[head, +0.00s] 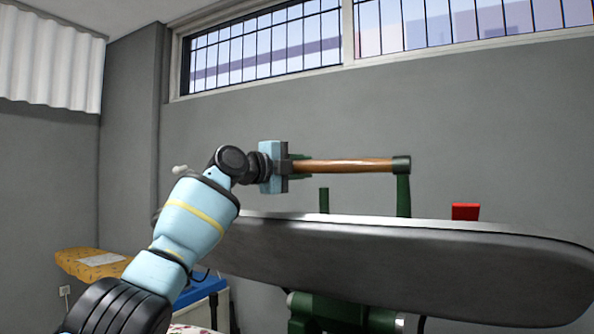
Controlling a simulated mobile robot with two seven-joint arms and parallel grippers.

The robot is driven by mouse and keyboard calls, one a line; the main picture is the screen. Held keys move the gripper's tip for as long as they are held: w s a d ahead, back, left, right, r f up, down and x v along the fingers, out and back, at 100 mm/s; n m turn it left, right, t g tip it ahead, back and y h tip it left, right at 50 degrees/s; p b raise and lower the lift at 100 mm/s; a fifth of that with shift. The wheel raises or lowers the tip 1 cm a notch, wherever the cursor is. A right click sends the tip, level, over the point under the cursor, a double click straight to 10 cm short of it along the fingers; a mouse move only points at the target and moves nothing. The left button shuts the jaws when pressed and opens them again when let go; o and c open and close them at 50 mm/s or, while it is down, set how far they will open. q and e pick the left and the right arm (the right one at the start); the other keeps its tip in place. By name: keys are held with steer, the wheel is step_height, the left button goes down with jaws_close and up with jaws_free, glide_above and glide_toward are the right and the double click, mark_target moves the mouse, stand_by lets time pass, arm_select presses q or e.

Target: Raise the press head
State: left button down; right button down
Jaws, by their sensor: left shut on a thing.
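The press head (400,262) is a long grey metal slab with a rounded right end, across the middle and right of the head view. It is seen from its side and underside. A wooden handle bar (350,166) runs level above it, held by a green post (403,192) at its right end. My left gripper (292,168) is shut on the left end of the handle; its fingers partly hide that end. My right gripper is not in view.
A green machine part (340,310) shows below the head. A small red block (465,211) stands behind its top edge. A yellow patterned board (92,263) and a blue-edged item (205,290) are at lower left. Grey walls and a barred window (265,50) lie behind.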

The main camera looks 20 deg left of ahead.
arm_select(q)
steer(key=shift+w+f, duration=0.2)
steer(key=shift+f, duration=0.2)
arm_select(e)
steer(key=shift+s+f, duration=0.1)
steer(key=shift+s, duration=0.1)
arm_select(q)
steer(key=c, duration=1.2)
jaws_free()
steer(key=shift+w, duration=0.1)
steer(key=shift+o, duration=0.2)
steer(key=shift+r, duration=0.1)
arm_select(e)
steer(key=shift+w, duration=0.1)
arm_select(q)
steer(key=shift+v, duration=1.05)
steer(key=v, duration=0.5)
steer(key=shift+s+a+b, duration=0.15)
steer(key=shift+s+b, duration=0.15)
steer(key=shift+s, duration=0.05)
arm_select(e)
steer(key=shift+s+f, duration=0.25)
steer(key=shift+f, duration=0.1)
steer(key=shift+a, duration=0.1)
